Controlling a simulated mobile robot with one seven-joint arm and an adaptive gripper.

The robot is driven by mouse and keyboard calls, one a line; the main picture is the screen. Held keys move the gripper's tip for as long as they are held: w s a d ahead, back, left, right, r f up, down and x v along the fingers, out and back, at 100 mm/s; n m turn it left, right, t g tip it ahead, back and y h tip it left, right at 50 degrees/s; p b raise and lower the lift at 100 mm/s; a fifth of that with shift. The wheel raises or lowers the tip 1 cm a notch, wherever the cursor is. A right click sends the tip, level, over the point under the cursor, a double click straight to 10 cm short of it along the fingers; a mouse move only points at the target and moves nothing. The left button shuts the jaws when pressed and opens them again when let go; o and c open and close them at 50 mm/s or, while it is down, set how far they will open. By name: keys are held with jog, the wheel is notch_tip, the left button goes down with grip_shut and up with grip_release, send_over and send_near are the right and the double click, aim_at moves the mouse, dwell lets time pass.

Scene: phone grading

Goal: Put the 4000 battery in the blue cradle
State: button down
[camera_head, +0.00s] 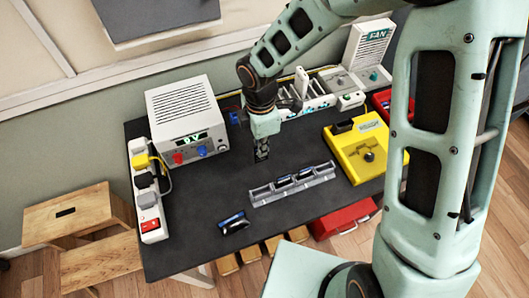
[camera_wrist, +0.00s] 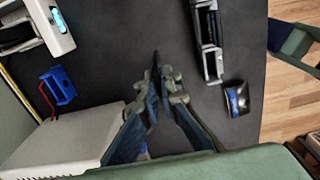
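The blue cradle (camera_wrist: 60,87) with a red wire sits at the upper left in the wrist view; in the head view it is a small blue piece (camera_head: 236,118) right of the power supply. My gripper (camera_head: 262,148) hangs over the dark table, just right of the power supply. Its fingers (camera_wrist: 160,80) come together on a thin, dark thing seen edge-on, which looks like a battery; its label cannot be read. A blue and black battery (camera_head: 235,223) lies loose near the front edge, also in the wrist view (camera_wrist: 237,99). The grey rack (camera_head: 262,198) holds several dark batteries.
The white power supply (camera_head: 180,108) and a power strip (camera_head: 147,200) stand at the left. A yellow tester (camera_head: 345,160) is at the right, with a red bin (camera_head: 345,218) below. White devices (camera_head: 345,85) line the back.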

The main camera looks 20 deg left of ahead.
jog(key=w+a, duration=1.3)
jog(key=w, duration=0.3)
jog(key=shift+a+f+p, duration=0.2)
jog(key=shift+p, duration=0.15)
dwell(0.7)
jog(key=shift+f, duration=0.15)
jog(key=shift+f+b, duration=1.35)
jog(key=shift+f, duration=0.4)
jog(key=shift+f, duration=0.3)
jog(key=c, duration=2.1)
grip_release()
